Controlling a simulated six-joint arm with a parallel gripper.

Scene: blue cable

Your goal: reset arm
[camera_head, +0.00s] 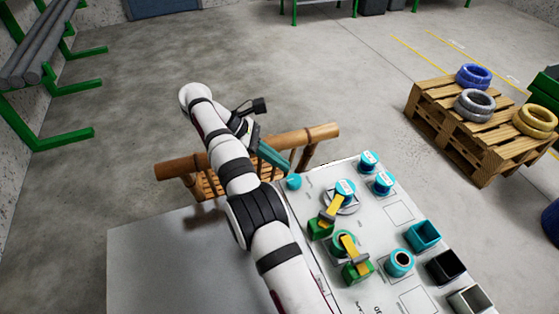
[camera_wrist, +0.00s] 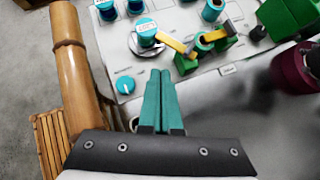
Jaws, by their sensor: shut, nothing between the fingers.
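My gripper (camera_head: 285,165) has teal fingers and shows in the head view above the edge between the bamboo stand and the workbench panel, with my white arm reaching over the bench. In the wrist view the two fingers of my gripper (camera_wrist: 160,74) lie side by side, shut, with nothing between them. The fingertips appear near a round teal knob (camera_wrist: 125,85) on the panel; contact cannot be told. The blue cable coil (camera_head: 473,76) lies on a wooden pallet stack at the right of the head view, far from my gripper.
The workbench panel (camera_head: 322,172) carries teal spools, green fixtures with yellow levers (camera_head: 352,252), and teal, black and grey bins. The bamboo stand (camera_head: 320,132) is close behind my gripper. Grey and yellow coils share the pallet stack (camera_head: 440,122). The bench's left part is bare.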

